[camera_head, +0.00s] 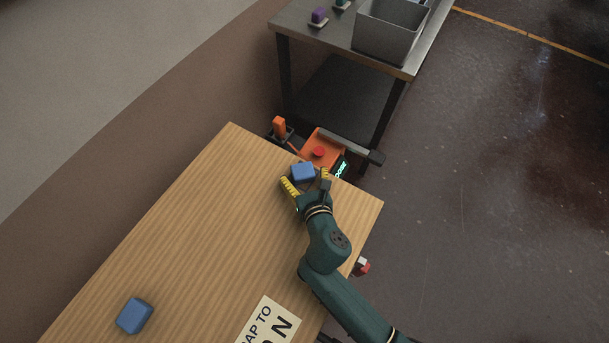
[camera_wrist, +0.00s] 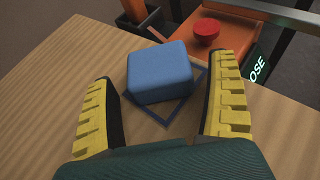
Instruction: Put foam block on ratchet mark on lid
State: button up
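A blue foam block (camera_head: 303,172) rests near the far corner of the wooden surface. The wrist view shows this block (camera_wrist: 158,72) on a dark blue outlined square mark (camera_wrist: 166,117), turned relative to the outline, with part of the outline showing at its front and right. My gripper (camera_head: 305,178) is open, its yellow-padded fingers on either side of the block with gaps visible in the wrist view (camera_wrist: 161,72). A second blue block (camera_head: 134,315) lies at the lower left of the wooden surface. The block's underside is hidden.
A metal table (camera_head: 340,38) behind bears a grey bin (camera_head: 390,32) and small coloured items. A printed label (camera_head: 268,325) lies near the front. The middle wood is clear.

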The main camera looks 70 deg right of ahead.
jog(key=shift+r, duration=0.1)
jog(key=shift+s+a+r, duration=0.15)
jog(key=shift+a+r, duration=0.1)
jog(key=p+v, duration=0.3)
jog(key=v, duration=0.8)
jog(key=shift+s+a, duration=0.1)
jog(key=shift+a, duration=0.1)
jog(key=w+a+r+m+t+y, duration=0.2)
jog(key=w+a+r+m+t, duration=0.15)
jog(key=w+r+m, duration=0.65)
jog(key=w+a+r+m+t+y, duration=0.15)
jog(key=w+r+m+t, duration=0.4)
jog(key=r, duration=0.65)
jog(key=w+a+r+m+t+y, duration=0.1)
jog(key=a+r+m+t+y, duration=0.1)
jog(key=r, duration=0.5)
jog(key=w+a+r+m+t+y, duration=0.1)
jog(key=a+r+m+t+y, duration=0.1)
jog(key=a+r, duration=0.4)
jog(key=w+a+r+m+t+y, duration=0.1)
jog(key=a+r+m+t+y, duration=0.1)
jog(key=a+r+m, duration=0.3)
notch_tip(320, 180, up, 4)
jog(key=shift+w+y, duration=0.2)
jog(key=shift+y, duration=0.65)
